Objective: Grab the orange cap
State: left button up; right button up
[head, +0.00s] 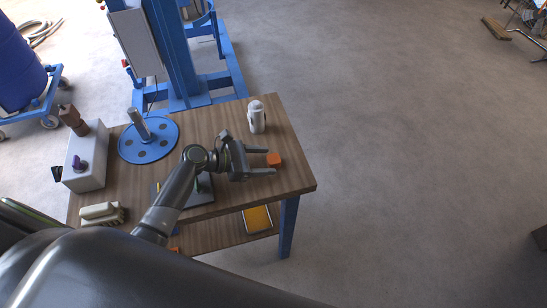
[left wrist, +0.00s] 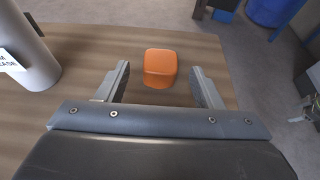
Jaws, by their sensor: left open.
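The orange cap (head: 273,159) is a small rounded block on the wooden table (head: 298,183), near its right edge. My left gripper (head: 275,160) is open and reaches toward it from the left in the head view, low over the table. In the left wrist view, the cap (left wrist: 160,68) stands just beyond and between the two open fingers (left wrist: 158,84), with clear gaps on both sides. The fingers do not appear to touch it. My right gripper is not in view.
A white bottle (head: 256,117) stands behind my left gripper; it also shows in the left wrist view (left wrist: 27,55). A blue disc (head: 148,153) with a metal shaft and a white box (head: 88,160) are farther left. A yellow item (head: 257,219) lies on the lower shelf.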

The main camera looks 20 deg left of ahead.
aim_at(268, 160)
pick_arm(q)
jog(key=shift+x, duration=0.95)
jog(key=shift+a, duration=0.1)
jog(key=shift+c, duration=0.2)
jog(key=c, duration=1)
jog(key=shift+r, duration=0.1)
notch_tip(268, 160, up, 10)
jog(key=shift+f, duration=0.1)
